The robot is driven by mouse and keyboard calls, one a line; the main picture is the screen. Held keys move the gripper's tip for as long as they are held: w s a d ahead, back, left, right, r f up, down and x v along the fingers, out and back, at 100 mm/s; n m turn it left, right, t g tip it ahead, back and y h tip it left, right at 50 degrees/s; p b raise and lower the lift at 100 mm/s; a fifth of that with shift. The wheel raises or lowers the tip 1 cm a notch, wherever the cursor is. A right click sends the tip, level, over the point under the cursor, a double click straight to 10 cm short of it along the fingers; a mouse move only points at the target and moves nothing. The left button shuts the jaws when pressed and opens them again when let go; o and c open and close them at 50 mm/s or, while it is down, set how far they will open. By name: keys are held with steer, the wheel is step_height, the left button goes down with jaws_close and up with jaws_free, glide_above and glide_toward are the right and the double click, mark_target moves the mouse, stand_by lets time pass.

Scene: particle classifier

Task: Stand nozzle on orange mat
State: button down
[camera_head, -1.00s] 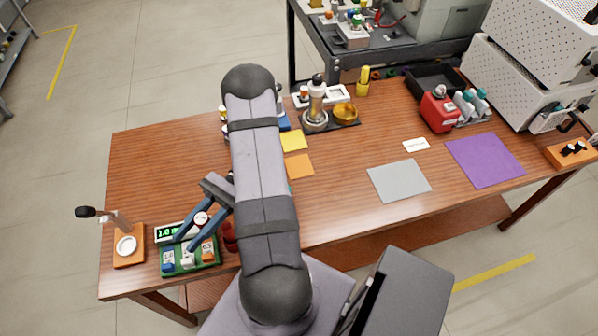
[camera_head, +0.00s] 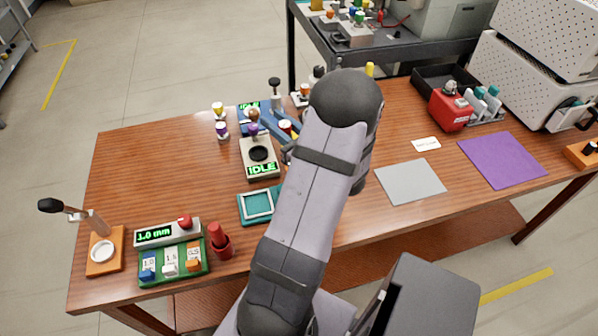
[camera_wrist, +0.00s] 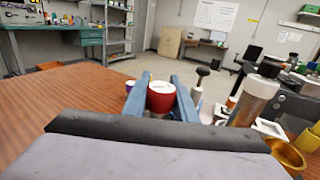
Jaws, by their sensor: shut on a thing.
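My gripper (camera_head: 276,124) is beyond the IDLE device, above the back part of the table. In the wrist view my gripper (camera_wrist: 161,98) has its two blue fingers on either side of a red cylinder with a white top (camera_wrist: 160,99), likely the nozzle. The red cylinder is upright between them and also shows in the head view (camera_head: 285,126). The orange mat is hidden behind my arm in the head view now and cannot be made out in the wrist view.
The grey IDLE device (camera_head: 260,157) and teal tray (camera_head: 257,206) stand left of my arm. A dark-knobbed handle (camera_wrist: 203,72), steel cylinder (camera_wrist: 255,101) and brass bowl (camera_wrist: 285,153) are right of my gripper in the wrist view. The table's left middle is clear.

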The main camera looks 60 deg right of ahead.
steer(key=shift+s+d+f+m+g+h+b, duration=0.2)
steer(key=shift+s+d+f+h, duration=0.25)
steer(key=shift+f, duration=1.2)
steer(key=shift+s+d+f+m+g+h+b, duration=0.15)
steer(key=shift+s+d+f+m+h, duration=0.25)
steer(key=shift+f, duration=1.3)
steer(key=shift+s+d+f+m+g+h+b, duration=0.15)
steer(key=shift+s+d+f+h, duration=0.3)
steer(key=shift+f, duration=1.2)
steer(key=shift+f, duration=0.15)
steer(key=c, duration=1.4)
jaws_free()
steer(key=shift+c, duration=0.2)
steer(key=shift+r, duration=0.25)
steer(key=b+v, duration=0.1)
steer(key=v, duration=1.1)
steer(key=shift+s+d, duration=0.1)
